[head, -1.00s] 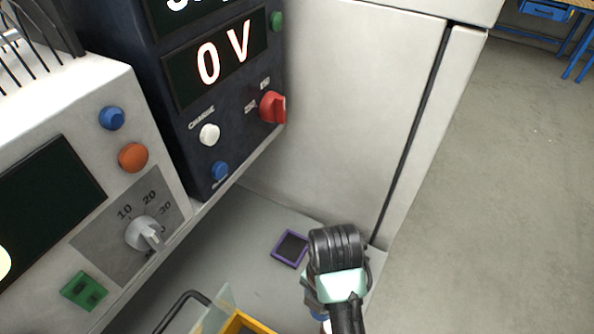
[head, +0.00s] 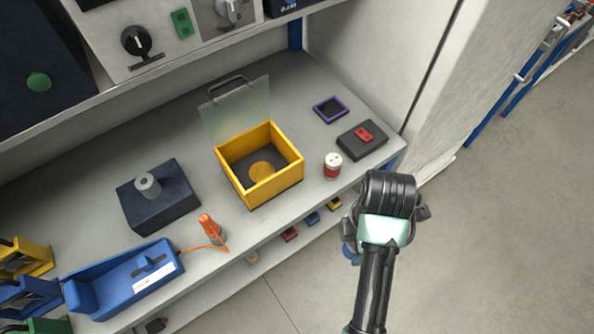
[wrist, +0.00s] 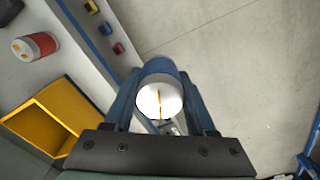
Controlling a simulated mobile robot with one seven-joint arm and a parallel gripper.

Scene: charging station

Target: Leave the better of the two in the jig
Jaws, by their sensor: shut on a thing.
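My gripper (wrist: 160,98) is shut on a blue can with a white top (wrist: 160,72), which has a thin yellow line across the top. In the head view only a bit of the blue can (head: 348,254) shows past my wrist, in front of the bench edge. A red can with a white top (head: 332,166) stands upright on the bench; it also shows in the wrist view (wrist: 38,46). A yellow open box (head: 284,186) with a raised clear lid (head: 236,112) has a round brownish disc (head: 262,171) inside. I cannot tell which fixture is the jig.
A dark block with a grey cylinder (head: 157,197), a blue cradle (head: 130,280) and an orange corded piece (head: 211,229) are on the bench (head: 185,150). A purple-rimmed tray (head: 331,109) and a black pad with a red piece (head: 361,139) are at right. Floor lies beyond.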

